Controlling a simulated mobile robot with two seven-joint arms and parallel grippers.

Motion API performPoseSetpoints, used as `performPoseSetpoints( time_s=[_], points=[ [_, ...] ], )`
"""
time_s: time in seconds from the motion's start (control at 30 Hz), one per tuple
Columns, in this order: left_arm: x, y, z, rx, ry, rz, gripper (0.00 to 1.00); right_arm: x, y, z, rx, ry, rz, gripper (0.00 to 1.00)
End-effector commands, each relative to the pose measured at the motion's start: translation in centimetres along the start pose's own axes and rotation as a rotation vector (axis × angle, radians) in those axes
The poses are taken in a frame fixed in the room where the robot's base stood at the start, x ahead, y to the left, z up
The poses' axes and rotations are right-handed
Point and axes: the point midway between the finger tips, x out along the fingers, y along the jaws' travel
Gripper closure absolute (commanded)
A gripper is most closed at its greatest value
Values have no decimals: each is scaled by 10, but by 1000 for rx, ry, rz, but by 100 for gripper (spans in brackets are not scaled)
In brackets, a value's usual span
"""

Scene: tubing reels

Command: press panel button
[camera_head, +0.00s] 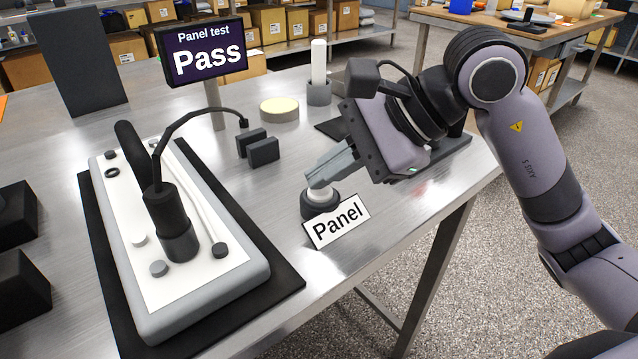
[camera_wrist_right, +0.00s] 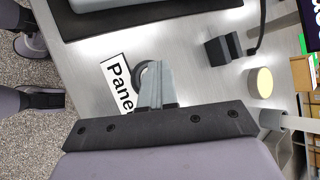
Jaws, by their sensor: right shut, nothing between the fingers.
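The panel button (camera_head: 321,203) is a white cap on a dark round base, standing on the metal bench behind a white "Panel" sign (camera_head: 337,222). My right gripper (camera_head: 314,181) is shut and empty, with its fingertips at the top of the button; I cannot tell for sure whether they touch. In the right wrist view the fingers (camera_wrist_right: 155,85) cover most of the button, and only part of its dark base (camera_wrist_right: 143,72) shows beside the sign (camera_wrist_right: 119,84). A display (camera_head: 205,52) reads "Panel test Pass". My left gripper is not in view.
A white panel (camera_head: 140,285) with a grey rim, a black plug and a cable lies on a black mat (camera_head: 285,283) at left. Dark blocks (camera_head: 262,151), a cream disc (camera_head: 279,108) and a white cylinder (camera_head: 319,65) stand behind. The bench's right edge is close to the sign.

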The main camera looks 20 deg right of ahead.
Motion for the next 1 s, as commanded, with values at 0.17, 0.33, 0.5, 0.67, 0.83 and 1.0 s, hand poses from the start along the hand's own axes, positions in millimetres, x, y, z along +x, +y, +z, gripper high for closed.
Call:
performPoseSetpoints(
  time_s=[0.17, 0.33, 0.5, 0.67, 0.83, 1.0],
  points=[
    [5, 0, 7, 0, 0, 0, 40, 6, 5, -5, 3, 5, 8, 100],
    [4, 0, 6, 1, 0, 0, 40, 7, 6, -5, 4, 6, 13, 100],
    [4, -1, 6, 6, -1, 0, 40, 7, 6, -6, 5, 8, 16, 100],
    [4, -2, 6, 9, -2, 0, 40, 4, 3, -4, 5, 8, 16, 100],
    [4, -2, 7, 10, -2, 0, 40, 3, 3, -4, 5, 7, 15, 100],
    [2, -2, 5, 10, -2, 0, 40, 1, 1, -2, 5, 8, 13, 100]
  ],
)
